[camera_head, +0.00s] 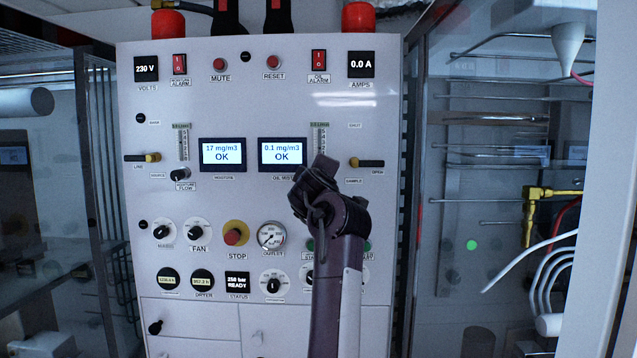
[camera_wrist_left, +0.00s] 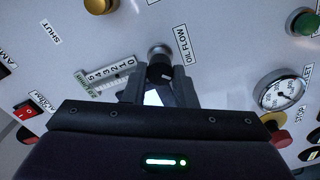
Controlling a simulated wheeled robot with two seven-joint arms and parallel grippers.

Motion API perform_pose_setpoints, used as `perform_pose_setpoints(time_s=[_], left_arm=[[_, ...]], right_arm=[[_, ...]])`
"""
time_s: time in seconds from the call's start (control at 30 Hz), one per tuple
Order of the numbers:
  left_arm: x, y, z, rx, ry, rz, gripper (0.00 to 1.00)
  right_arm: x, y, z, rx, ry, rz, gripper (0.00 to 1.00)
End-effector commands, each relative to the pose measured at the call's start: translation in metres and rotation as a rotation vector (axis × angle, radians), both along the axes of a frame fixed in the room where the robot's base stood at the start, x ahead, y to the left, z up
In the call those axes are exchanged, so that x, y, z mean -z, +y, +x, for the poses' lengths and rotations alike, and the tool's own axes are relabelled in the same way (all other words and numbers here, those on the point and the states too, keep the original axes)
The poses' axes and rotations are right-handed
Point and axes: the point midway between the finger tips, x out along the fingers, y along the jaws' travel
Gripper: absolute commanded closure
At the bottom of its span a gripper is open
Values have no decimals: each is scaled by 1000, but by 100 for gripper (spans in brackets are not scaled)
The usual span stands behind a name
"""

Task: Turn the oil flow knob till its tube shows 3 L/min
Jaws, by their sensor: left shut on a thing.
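The oil flow knob (camera_wrist_left: 160,58) is a dark knob with a silver base, beside its OIL FLOW label (camera_wrist_left: 183,46) in the left wrist view. My left gripper (camera_wrist_left: 159,82) is shut on this knob, one finger on each side. The oil flow tube (camera_wrist_left: 108,74) lies next to it, with a scale marked 0 to 5; its reading is too small to tell. In the head view the tube (camera_head: 320,138) shows above my left gripper (camera_head: 317,178), which hides the knob and the tube's lower end. My right gripper is not in view.
The moisture flow knob (camera_head: 180,174) sits at the left, clear of my arm.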

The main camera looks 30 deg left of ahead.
Motion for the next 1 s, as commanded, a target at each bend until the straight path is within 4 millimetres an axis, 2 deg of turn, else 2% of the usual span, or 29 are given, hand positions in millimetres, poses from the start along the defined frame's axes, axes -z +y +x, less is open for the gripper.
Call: perform_pose_setpoints(time_s=[0.3, 0.8, 0.83, 0.97, 1.0], left_arm=[[1, 0, 0, 0, -54, -89, 98], [1, 1, 0, -1, -60, -102, 98], [1, 1, 0, -1, -60, -102, 72], [1, 1, 0, 0, -61, -101, 55], [1, 1, 0, 0, -60, -100, 54]], right_arm=[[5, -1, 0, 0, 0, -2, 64], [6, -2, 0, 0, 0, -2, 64], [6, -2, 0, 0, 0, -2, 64], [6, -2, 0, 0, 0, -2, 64], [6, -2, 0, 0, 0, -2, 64]])
